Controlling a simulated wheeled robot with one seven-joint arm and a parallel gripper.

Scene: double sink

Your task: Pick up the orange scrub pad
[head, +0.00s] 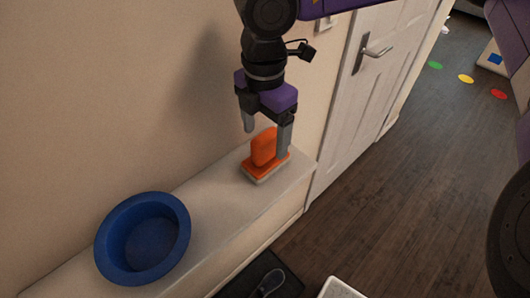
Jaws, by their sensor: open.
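The orange scrub pad (264,151) rests on the pale ledge (222,208) near its right end. It has an upright orange grip on a flat base with a lighter underside. My gripper (265,140) points down just over the pad and is open. One finger is to the left of the orange grip, and the other is in front of its right side, hiding part of it. I cannot tell whether either finger touches the pad.
A blue bowl (113,272) stands on the ledge to the left. The wall (120,110) runs close behind the ledge. A white door (362,95) is at the right, with open wooden floor (415,185) beyond. A dark object (262,276) and a white edge lie below.

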